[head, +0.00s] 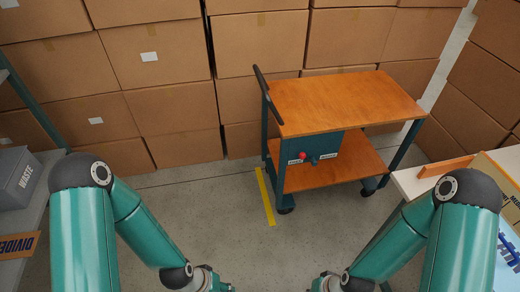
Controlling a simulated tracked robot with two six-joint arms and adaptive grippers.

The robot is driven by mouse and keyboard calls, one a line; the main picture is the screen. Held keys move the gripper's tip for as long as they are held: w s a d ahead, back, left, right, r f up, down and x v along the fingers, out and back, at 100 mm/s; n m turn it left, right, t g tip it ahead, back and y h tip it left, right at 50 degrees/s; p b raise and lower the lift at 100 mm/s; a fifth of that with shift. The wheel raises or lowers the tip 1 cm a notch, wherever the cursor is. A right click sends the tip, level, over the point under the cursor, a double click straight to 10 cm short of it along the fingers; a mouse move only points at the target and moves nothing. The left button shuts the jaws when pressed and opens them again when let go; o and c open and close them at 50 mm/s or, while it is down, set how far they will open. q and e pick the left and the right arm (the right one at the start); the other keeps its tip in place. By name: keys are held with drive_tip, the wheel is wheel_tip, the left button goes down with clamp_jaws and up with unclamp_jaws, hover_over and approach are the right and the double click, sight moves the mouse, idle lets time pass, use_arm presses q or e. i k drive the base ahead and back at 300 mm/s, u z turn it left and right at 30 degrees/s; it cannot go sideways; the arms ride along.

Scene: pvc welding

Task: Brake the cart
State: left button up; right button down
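The cart (345,100) stands ahead of me, right of the middle, with an orange-brown wooden top, a lower wooden shelf (325,170) and a teal frame on black wheels. A black handle bar (266,94) is at its left end. A teal panel (312,146) under the top carries a red knob (302,155), with a small dark part beside it and two white labels too small to read surely. Both my arms come in from the bottom corners and their wrists reach the bottom edge. Both grippers are below the frame, so their fingers are hidden.
A yellow floor line (265,196) runs just left of the cart. Cardboard boxes (158,55) are stacked behind it. A grey WASTE bin (18,178) sits on a shelf at left. A table (408,181) with items stands at right, close to the cart. The middle floor is clear.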

sight(302, 156)
drive_tip(key=u, duration=0.1)
drive_tip(key=i, duration=1)
drive_tip(key=z, duration=0.1)
